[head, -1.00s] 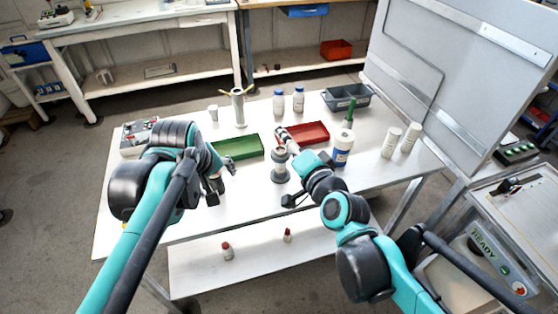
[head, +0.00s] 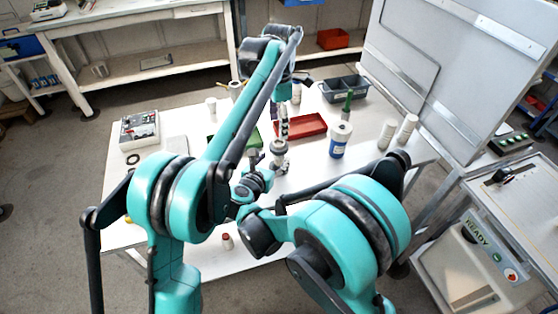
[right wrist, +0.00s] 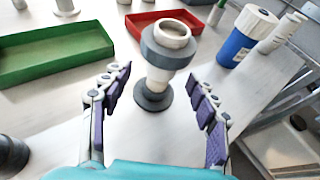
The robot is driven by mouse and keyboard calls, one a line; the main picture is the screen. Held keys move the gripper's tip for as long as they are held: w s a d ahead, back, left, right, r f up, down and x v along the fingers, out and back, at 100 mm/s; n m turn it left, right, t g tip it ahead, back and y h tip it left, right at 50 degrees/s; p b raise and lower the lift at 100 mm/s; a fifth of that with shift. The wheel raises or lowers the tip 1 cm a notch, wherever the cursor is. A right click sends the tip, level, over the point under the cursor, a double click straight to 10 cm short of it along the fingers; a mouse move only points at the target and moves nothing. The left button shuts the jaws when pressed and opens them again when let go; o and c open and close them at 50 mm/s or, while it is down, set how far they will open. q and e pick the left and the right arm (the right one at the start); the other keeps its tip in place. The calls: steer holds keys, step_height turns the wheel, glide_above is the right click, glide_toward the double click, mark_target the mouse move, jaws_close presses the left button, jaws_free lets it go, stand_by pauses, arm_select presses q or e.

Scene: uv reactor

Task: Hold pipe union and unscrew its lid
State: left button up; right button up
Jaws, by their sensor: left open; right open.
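The pipe union (head: 279,158) stands upright on the white table, in front of the red tray. In the right wrist view the pipe union (right wrist: 158,78) shows a pale body, a round grey base and a wide grey collar, its lid (right wrist: 170,40), at the top. My right gripper (right wrist: 159,78) is open, with its purple-padded fingers to either side of the union and visible gaps on both sides. My left gripper (head: 284,122) points down over the union, open; its fingertips are small here, and I cannot tell whether they touch the lid.
The green tray (right wrist: 55,48) lies left of the union and the red tray (head: 302,125) behind it. A blue-and-white bottle (head: 340,140) stands close on the right, with white containers (head: 408,129) beyond. A grey bin (head: 345,88) stands at the back. A large panel rises at the right.

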mark_target(277, 157)
steer(key=x, duration=0.5)
steer(key=shift+w+d, duration=0.1)
steer(key=shift+d, duration=0.05)
steer(key=shift+r, duration=0.1)
jaws_close()
